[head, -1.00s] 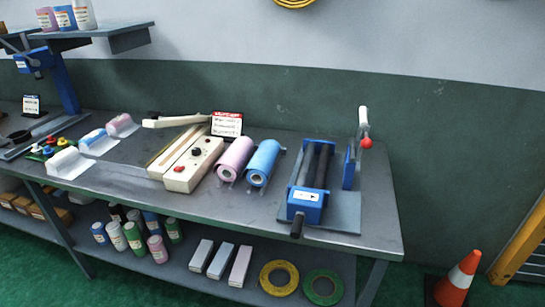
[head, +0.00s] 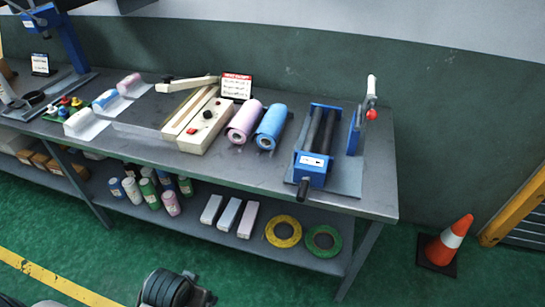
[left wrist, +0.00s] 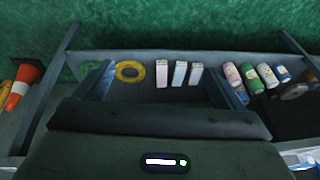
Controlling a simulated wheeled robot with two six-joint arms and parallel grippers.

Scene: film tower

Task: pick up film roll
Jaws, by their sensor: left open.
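A pink film roll (head: 244,122) and a blue film roll (head: 271,127) lie side by side on the grey bench, right of a cream sealer. Smaller white, blue and pink rolls (head: 105,99) with pale sheets lie farther left. Several labelled cylinders (head: 149,194) stand on the lower shelf; they also show in the left wrist view (left wrist: 250,76). My left gripper (left wrist: 163,90) is open and empty, its dark fingers pointing toward the lower shelf in the left wrist view. It touches no roll that I can see. My right gripper is not in view.
The lower shelf holds pale boxes (head: 229,215), a yellow ring (head: 269,232) and a green ring (head: 310,241). A blue roller machine (head: 311,170) stands at the bench's right. An orange cone (head: 449,242) stands right of the bench.

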